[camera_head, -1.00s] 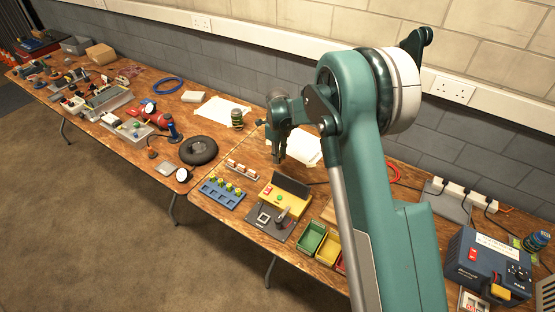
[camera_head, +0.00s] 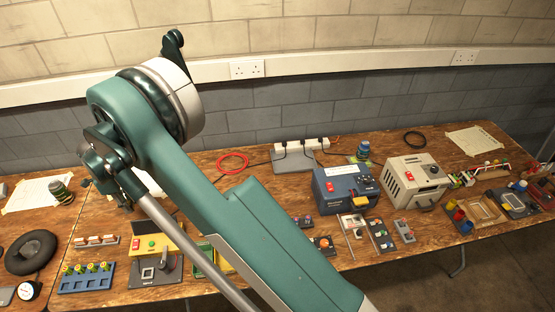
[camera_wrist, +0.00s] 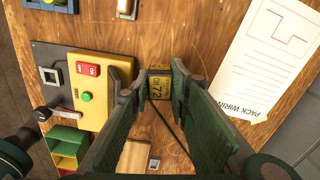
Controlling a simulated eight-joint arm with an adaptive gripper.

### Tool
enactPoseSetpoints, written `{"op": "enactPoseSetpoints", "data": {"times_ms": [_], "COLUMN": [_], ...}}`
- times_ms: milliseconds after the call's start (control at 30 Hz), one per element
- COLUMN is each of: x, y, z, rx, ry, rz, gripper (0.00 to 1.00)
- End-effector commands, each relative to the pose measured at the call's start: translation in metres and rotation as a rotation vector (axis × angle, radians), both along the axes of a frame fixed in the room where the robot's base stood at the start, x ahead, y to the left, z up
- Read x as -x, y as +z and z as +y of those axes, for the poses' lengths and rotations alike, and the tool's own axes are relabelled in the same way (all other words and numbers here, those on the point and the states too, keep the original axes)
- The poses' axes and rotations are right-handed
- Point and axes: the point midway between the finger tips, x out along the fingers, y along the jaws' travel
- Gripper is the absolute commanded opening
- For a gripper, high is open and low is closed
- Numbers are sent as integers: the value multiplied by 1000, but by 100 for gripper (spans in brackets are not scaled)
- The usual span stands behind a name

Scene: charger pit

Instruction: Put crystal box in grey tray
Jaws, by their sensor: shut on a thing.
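The crystal box, a small yellow box with dark lettering (camera_wrist: 160,88), shows in the wrist view between the fingertips of my gripper (camera_wrist: 159,74). The fingers are shut on its sides. I cannot tell how far it is above the wooden table. In the head view my gripper (camera_head: 127,193) points down over the left part of the bench, and the box cannot be made out there. A flat grey tray-like piece (camera_head: 294,160) lies at the back of the table, by the white power strip; I cannot tell whether it is the grey tray.
A yellow-and-grey switch box (camera_wrist: 100,90) is left of my gripper, with green and yellow bins (camera_wrist: 66,143) below. A paper sheet (camera_wrist: 268,55) lies to the right. In the head view, a blue power unit (camera_head: 345,195) and a beige unit (camera_head: 415,180) stand farther right.

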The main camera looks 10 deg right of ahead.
Motion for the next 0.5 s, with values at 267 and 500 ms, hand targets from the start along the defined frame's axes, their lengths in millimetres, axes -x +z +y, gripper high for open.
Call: {"op": "enactPoseSetpoints", "data": {"times_ms": [267, 500], "x": [-33, -80], "y": [0, 0], "z": [-37, -98], "rx": [0, 0], "ry": [-13, -29], "rz": [0, 0], "gripper": [11, 11]}}
